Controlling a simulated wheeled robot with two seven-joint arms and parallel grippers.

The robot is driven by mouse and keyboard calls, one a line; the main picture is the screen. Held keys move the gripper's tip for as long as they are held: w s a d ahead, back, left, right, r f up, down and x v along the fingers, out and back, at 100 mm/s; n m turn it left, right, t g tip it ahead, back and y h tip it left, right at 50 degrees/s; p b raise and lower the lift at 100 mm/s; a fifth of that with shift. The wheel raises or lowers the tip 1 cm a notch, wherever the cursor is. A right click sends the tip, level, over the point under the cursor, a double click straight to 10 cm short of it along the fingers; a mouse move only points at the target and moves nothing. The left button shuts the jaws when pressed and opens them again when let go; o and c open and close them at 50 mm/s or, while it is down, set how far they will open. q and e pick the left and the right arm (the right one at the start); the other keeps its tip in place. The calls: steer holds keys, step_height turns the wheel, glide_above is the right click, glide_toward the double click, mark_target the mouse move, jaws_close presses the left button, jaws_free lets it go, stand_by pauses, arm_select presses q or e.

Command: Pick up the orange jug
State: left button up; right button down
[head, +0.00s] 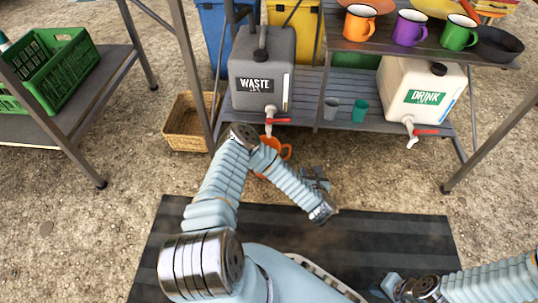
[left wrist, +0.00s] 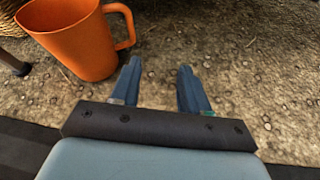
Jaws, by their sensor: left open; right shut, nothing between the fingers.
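The orange jug (head: 286,148) stands on the gravel ground below the red-handled tap of the grey container. In the head view my left arm hides much of it. In the left wrist view the jug (left wrist: 78,42) is at the upper left, upright, with its handle (left wrist: 128,25) pointing right, toward the fingers. My left gripper (head: 316,180) is low over the ground, right of the jug. In the left wrist view its two blue fingers (left wrist: 160,78) are apart with only gravel between them. The jug is outside the fingers, beside the left one. My right gripper is not visible.
A shelf unit holds the grey WASTE container (head: 262,70), the white DRINK container (head: 420,90) and two small cups. Several coloured mugs stand on its upper board (head: 385,45). A wicker basket (head: 187,122) is left of the jug. A green crate (head: 50,68) sits on the left table.

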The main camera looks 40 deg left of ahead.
arm_select(q)
steer(key=a+n+g+y, duration=0.1)
steer(key=a+n+y, duration=0.1)
steer(key=a+n, duration=0.15)
steer(key=b, duration=0.2)
glide_toward(289, 153)
steer(key=w+a, duration=0.1)
steer(key=w, duration=0.1)
steer(key=x, duration=0.2)
steer(key=b+x, duration=0.1)
steer(key=x, duration=0.3)
steer(key=shift+s+a+f+b, duration=0.1)
steer(key=shift+s+f+b, duration=0.2)
steer(key=shift+s, duration=0.1)
steer(key=shift+w+a, duration=0.15)
steer(key=shift+a, duration=0.05)
steer(key=shift+c, duration=0.3)
jaws_close()
steer(key=shift+r, duration=0.1)
